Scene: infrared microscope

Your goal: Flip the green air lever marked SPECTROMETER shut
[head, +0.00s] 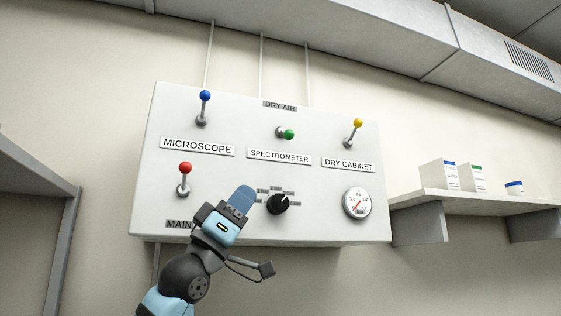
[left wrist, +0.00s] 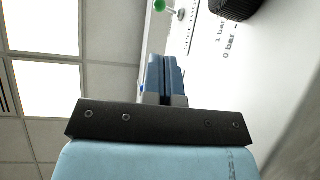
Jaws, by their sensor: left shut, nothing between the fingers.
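The green lever (head: 289,134) sits above the SPECTROMETER label (head: 279,156) on the white air panel (head: 320,200). Its green ball stands out to the right of its round base, while the other levers point up. My left gripper (head: 241,199) is shut and empty, in front of the lower panel, below and left of the green lever. In the left wrist view the shut fingers (left wrist: 166,78) point toward the top, with the green ball (left wrist: 159,5) beyond them at the top edge. My right gripper is not in view.
A blue lever (head: 204,97), a yellow lever (head: 357,124) and a red lever (head: 184,169) stick out of the panel. A black knob (head: 278,204) is just right of my left fingers, and a gauge (head: 357,203) is farther right. A shelf (head: 460,202) holds small boxes.

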